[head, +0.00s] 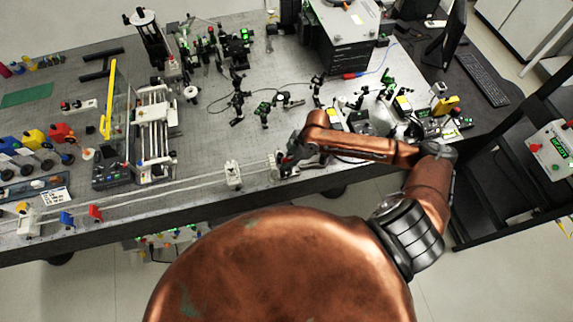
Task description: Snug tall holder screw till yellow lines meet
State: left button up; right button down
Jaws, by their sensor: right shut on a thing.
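My right gripper (287,156) reaches in from the right and is shut at a small light holder (275,160) near the front edge of the bench. The dark fingers cover most of the holder and hide the screw between them. The yellow lines on it are too small and too covered to make out. Another white holder (233,174) stands upright to the left, apart from the gripper, on the same pale rail (200,182). My left gripper is not in view.
A long grey optical bench (205,140) carries several black optic mounts (238,100) behind my right arm. A white framed apparatus (155,125) and a yellow-edged panel (110,100) stand to the left. Red (95,211) and blue (66,218) pieces stand at the front left.

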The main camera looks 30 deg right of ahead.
jog(key=shift+s+f+p, duration=0.15)
jog(key=shift+f+p, duration=0.1)
jog(key=shift+p, duration=0.15)
dwell(1.0)
